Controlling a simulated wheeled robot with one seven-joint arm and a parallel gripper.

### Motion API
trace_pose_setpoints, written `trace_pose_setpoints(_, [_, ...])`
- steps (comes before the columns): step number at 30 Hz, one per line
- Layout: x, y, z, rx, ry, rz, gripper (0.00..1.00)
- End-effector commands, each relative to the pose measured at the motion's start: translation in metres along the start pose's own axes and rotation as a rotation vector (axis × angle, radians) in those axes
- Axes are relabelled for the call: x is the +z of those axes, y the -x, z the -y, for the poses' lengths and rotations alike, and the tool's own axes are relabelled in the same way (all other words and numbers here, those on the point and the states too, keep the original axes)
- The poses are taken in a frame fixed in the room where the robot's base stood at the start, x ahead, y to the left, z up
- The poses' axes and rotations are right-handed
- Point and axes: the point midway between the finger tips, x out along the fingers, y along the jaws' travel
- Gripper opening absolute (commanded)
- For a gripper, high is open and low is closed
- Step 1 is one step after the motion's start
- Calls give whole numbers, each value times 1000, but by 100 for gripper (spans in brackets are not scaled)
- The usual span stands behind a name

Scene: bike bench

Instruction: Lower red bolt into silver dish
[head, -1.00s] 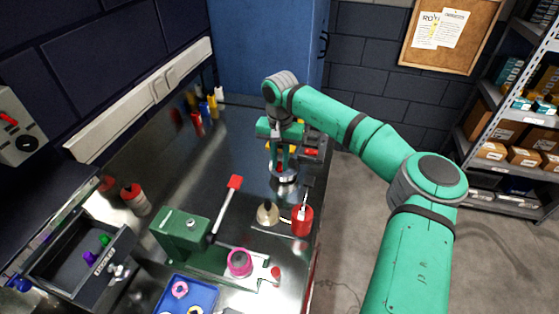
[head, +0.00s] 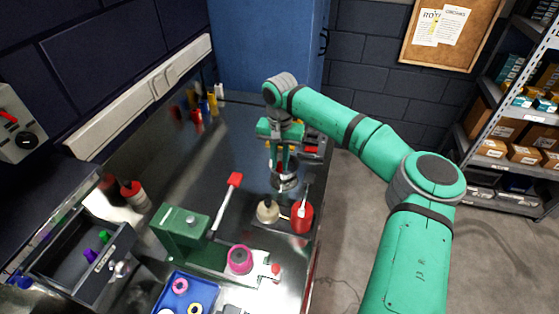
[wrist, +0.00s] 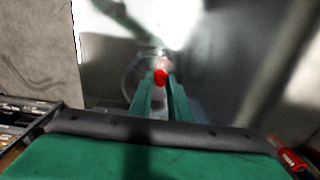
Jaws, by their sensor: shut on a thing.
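My gripper (head: 281,170) points down over the far right part of the bench, its green fingers shut on the red bolt. The wrist view shows the red bolt (wrist: 160,77) between the two fingertips (wrist: 160,92). The silver dish (wrist: 131,82) shows as a round, shiny rim around and behind the fingertips in the wrist view. In the head view the silver dish (head: 284,185) is directly below the fingers. The bolt's lower end is hidden, so I cannot tell whether it touches the dish.
A red can (head: 302,218) and a pale, rounded oil can (head: 267,212) stand nearer on the bench. A green press (head: 182,237) with a red-tipped lever (head: 234,181) stands left of them. An open drawer (head: 98,270) and a blue tray (head: 187,292) are nearby.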

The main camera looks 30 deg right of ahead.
Motion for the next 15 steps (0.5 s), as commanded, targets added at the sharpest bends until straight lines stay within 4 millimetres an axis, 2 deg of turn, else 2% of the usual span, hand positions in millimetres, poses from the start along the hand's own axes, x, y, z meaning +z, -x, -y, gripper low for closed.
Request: trace_pose_setpoints(15, [0,-7,0,0,0,0,0])
